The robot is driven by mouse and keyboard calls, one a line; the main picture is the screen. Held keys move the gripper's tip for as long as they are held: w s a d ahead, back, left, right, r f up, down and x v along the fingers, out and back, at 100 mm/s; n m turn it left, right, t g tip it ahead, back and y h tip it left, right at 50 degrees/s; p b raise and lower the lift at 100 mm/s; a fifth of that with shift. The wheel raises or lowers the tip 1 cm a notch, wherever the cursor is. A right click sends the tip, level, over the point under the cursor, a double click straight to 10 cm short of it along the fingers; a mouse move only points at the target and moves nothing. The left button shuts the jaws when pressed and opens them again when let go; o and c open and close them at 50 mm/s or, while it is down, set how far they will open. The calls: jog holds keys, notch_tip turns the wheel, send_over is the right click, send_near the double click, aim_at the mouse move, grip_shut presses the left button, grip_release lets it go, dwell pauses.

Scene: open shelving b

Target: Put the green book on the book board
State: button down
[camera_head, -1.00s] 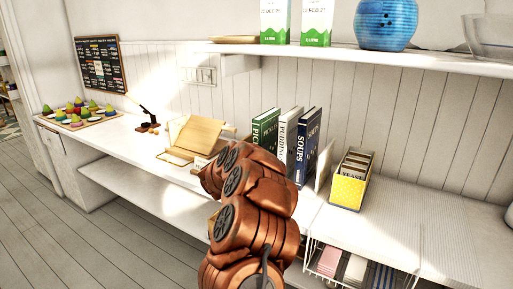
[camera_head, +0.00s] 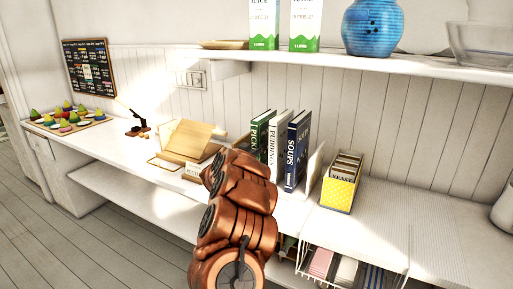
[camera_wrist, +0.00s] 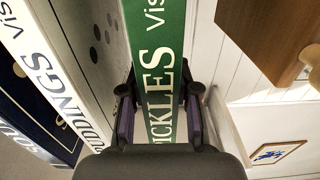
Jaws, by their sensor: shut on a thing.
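The green book (camera_head: 261,132), lettered PICKLES, stands upright on the counter at the left end of a row of books. In the wrist view its green spine (camera_wrist: 157,60) fills the middle. My gripper (camera_wrist: 158,100) is shut on the green book, one dark finger on each side of the spine. In the head view my arm hides the gripper and the book's lower part. The wooden book board (camera_head: 190,138) stands on the counter left of the books, leaning back. A wooden thing (camera_wrist: 275,35), perhaps the board, shows at the wrist view's upper right.
The white Puddings book (camera_head: 279,140) and the dark blue Soups book (camera_head: 297,152) stand right of the green one. A yellow box (camera_head: 339,192) of packets is further right. A shelf (camera_head: 370,66) with cartons and a blue jar (camera_head: 371,27) hangs above.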

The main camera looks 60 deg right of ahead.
jog(key=shift+f, duration=0.3)
dwell(0.6)
jog(key=c, duration=0.8)
grip_release()
jog(key=shift+o, duration=0.2)
jog(key=shift+f, duration=0.1)
jog(key=shift+a, duration=0.15)
jog(key=a, duration=1.1)
jog(key=shift+s+a, duration=0.25)
jog(key=shift+a, duration=0.15)
